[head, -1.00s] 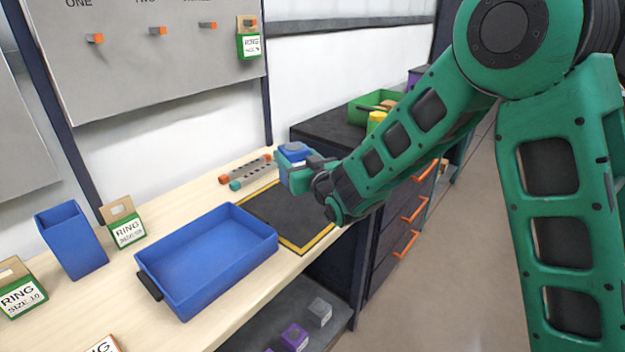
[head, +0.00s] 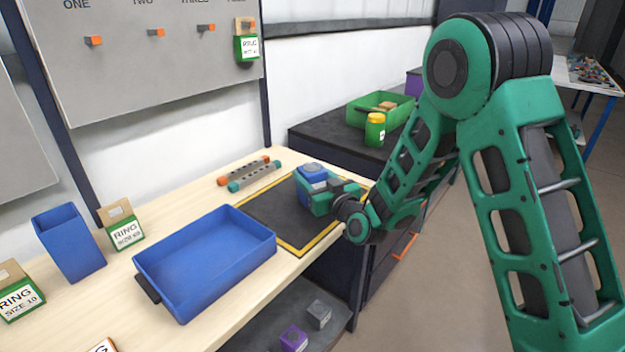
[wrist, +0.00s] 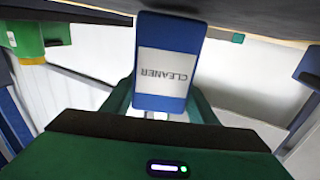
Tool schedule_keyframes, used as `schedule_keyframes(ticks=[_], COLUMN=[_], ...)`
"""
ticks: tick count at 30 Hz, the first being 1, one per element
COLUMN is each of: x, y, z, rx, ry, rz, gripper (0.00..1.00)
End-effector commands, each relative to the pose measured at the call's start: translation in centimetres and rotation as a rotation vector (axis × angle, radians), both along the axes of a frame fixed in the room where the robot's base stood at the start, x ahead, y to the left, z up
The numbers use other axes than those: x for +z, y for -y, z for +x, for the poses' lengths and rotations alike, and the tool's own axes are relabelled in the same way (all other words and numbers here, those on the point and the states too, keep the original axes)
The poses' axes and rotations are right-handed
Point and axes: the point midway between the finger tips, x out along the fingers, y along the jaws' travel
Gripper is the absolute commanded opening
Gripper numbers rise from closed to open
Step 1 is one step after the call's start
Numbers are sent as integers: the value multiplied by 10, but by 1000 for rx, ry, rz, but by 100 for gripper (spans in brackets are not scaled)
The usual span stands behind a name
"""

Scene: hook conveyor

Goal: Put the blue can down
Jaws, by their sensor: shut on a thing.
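The blue can (head: 312,173) is between the jaws of my gripper (head: 318,192), over or on the black mat (head: 265,215) with the yellow border on the wooden bench. In the wrist view the blue can (wrist: 168,62) shows a white label reading CLEANER, upside down in that picture. A green finger of my gripper (wrist: 165,112) shows on each side of it. The can looks upright in the head view. Its lower part is hidden by my gripper, so I cannot tell whether it touches the mat.
A blue tray (head: 205,262) lies left of the mat. Two bars (head: 250,173) lie behind it. A green can with a yellow lid (head: 375,130) and a green bin (head: 362,108) stand on the dark cabinet beyond. The mat's left part is clear.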

Motion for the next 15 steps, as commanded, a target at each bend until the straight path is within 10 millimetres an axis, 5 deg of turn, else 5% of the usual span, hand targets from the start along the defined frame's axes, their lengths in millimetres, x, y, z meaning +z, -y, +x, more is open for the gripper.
schedule_keyframes(ticks=[14,15], x=[-9,-10], y=[-1,-1], z=[0,0], rx=[0,0], ry=[2,0], rz=[2,1], gripper=[17,58])
